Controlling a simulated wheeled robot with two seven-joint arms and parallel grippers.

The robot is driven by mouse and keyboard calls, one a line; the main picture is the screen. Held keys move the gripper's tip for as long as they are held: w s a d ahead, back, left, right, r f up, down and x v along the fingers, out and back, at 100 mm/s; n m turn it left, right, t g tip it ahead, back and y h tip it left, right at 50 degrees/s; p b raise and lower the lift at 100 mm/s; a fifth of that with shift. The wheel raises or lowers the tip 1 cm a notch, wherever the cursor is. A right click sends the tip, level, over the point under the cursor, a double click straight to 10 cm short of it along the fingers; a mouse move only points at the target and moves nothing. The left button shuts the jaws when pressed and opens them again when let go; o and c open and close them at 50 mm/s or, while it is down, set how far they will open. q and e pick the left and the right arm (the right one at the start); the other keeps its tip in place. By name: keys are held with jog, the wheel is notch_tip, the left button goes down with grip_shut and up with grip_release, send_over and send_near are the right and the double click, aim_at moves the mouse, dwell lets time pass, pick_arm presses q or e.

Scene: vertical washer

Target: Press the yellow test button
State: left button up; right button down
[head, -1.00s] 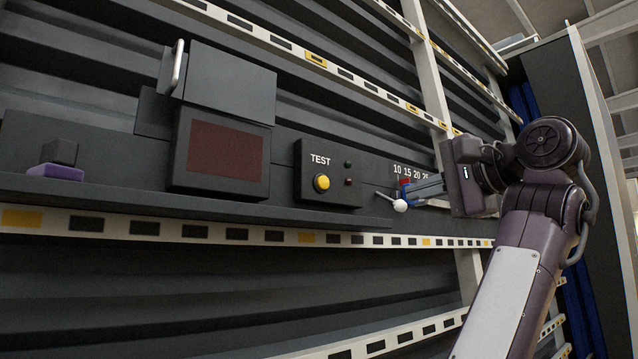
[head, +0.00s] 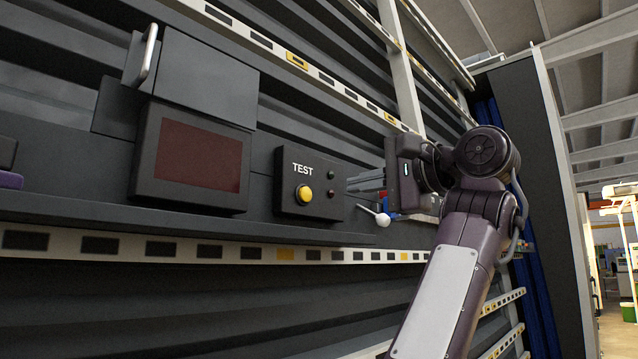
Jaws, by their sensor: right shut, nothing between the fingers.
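The yellow test button (head: 304,194) is a round knob on the front of a dark box (head: 287,178) labelled TEST. Two small lamps, one dark green and one dark red, sit to the right on the same box. My right gripper (head: 350,186) comes in from the right, its shut, empty fingers pointing left toward the box. The fingertips show close to the box's right edge in the picture; I cannot tell the gap in depth. They are apart from the button. My left gripper is not in view.
A dark red screen (head: 199,155) and a grey box with a metal handle (head: 148,56) are left of the test box. A white-knobbed lever (head: 382,219) and a blue part sit below my right gripper. Slotted rails run above and below the shelf.

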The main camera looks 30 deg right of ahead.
aim_at(308, 195)
jog(key=p+x, duration=0.2)
jog(key=x, duration=0.2)
jog(key=p+x, duration=0.3)
jog(key=x, duration=0.1)
jog(key=shift+r, duration=0.2)
jog(key=shift+w+a+f+p, duration=0.1)
jog(key=shift+w+a+p, duration=0.1)
jog(key=shift+w+p, duration=0.35)
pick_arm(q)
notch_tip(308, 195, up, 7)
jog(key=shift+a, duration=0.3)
pick_arm(e)
jog(key=shift+w+f, duration=0.1)
jog(key=shift+w, duration=0.05)
